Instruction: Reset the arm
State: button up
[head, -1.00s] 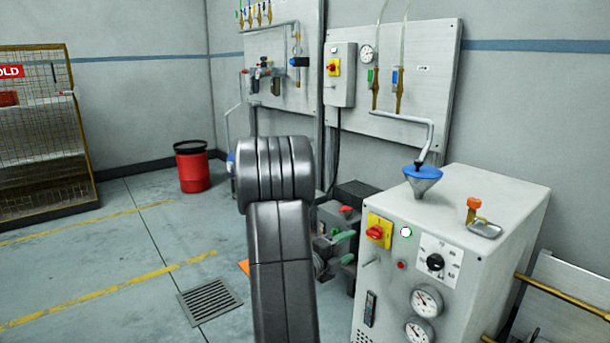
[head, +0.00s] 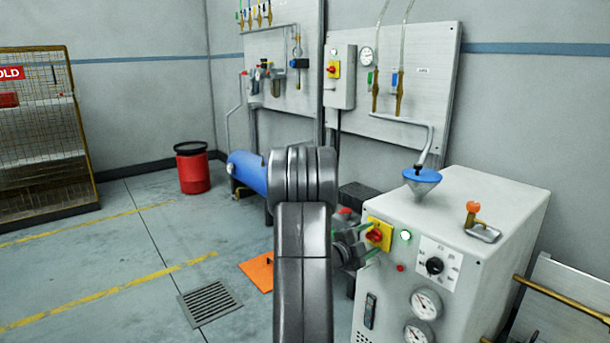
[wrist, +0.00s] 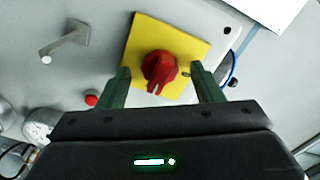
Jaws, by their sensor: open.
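My gripper (wrist: 163,82) is open in the wrist view, its two green fingers apart with nothing between them in their grasp. The fingers point at a yellow plate (wrist: 190,45) with a red rotary knob (wrist: 158,70) on the white cabinet. One finger shows on each side of the knob. I cannot tell whether they touch the plate. In the head view my arm is bent, with its dark elbow joint at the middle. My gripper (head: 366,243) is partly hidden there, beside the yellow plate (head: 388,225) and red knob (head: 376,236).
The white cabinet (head: 490,215) carries a blue-rimmed funnel (head: 422,178), an orange-topped lever (head: 473,210) and gauges (head: 426,303). An orange plate (head: 259,272) lies on the floor. The floor at left is mostly clear.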

jog(key=n+p, duration=0.6)
jog(key=p, duration=0.1)
jog(key=shift+r+p, duration=0.2)
jog(key=shift+p, duration=0.15)
jog(key=n+p, duration=0.4)
jog(key=p, duration=0.1)
jog(key=shift+n+p, duration=0.4)
jog(key=shift+f+n+p, duration=0.2)
jog(key=shift+n+p, duration=0.5)
